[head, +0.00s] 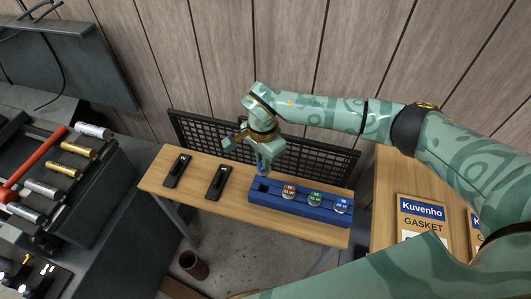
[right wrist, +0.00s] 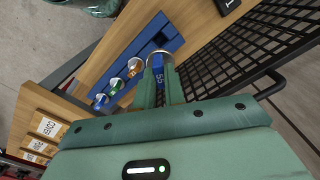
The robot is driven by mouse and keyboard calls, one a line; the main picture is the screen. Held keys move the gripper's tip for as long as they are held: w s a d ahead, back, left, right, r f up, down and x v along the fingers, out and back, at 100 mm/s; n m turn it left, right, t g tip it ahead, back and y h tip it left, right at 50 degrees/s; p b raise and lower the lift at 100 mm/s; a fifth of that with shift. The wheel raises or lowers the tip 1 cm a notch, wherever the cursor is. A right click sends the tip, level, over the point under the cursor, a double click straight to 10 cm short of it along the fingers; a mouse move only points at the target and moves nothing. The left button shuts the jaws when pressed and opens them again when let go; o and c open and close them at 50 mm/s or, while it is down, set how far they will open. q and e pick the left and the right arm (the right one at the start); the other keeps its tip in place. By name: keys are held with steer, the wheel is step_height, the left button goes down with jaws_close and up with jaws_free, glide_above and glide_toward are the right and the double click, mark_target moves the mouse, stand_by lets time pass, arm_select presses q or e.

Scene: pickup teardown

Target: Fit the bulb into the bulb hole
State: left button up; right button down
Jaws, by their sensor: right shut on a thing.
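My right gripper (head: 263,166) is shut on a bulb with a blue label and a silver end. The bulb (right wrist: 158,67) shows between the fingers in the right wrist view; in the head view most of it is hidden by the fingers. The gripper is over the left end of the blue rack (head: 300,207), just above and behind the dark square bulb hole (head: 263,187). The bulb looks apart from the hole, though the gap is hard to judge. An orange bulb (head: 289,190), a green bulb (head: 315,198) and a blue bulb (head: 342,205) sit in the rack. My left gripper is out of view.
The rack stands on a narrow wooden bench (head: 150,185) with two black holders (head: 177,170) to the left. A black mesh panel (head: 205,135) rises behind.

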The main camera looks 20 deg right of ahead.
mark_target(264, 176)
steer(key=shift+f, duration=0.45)
steer(key=shift+d+f+b, duration=0.15)
steer(key=shift+f+b, duration=0.65)
steer(key=shift+b, duration=0.1)
step_height(264, 176, down, 2)
steer(key=shift+b, duration=0.85)
step_height(264, 176, down, 4)
steer(key=b, duration=0.3)
steer(key=shift+b, duration=0.3)
steer(key=shift+f, duration=0.7)
steer(key=c, duration=1.4)
jaws_free()
steer(key=shift+r, duration=0.1)
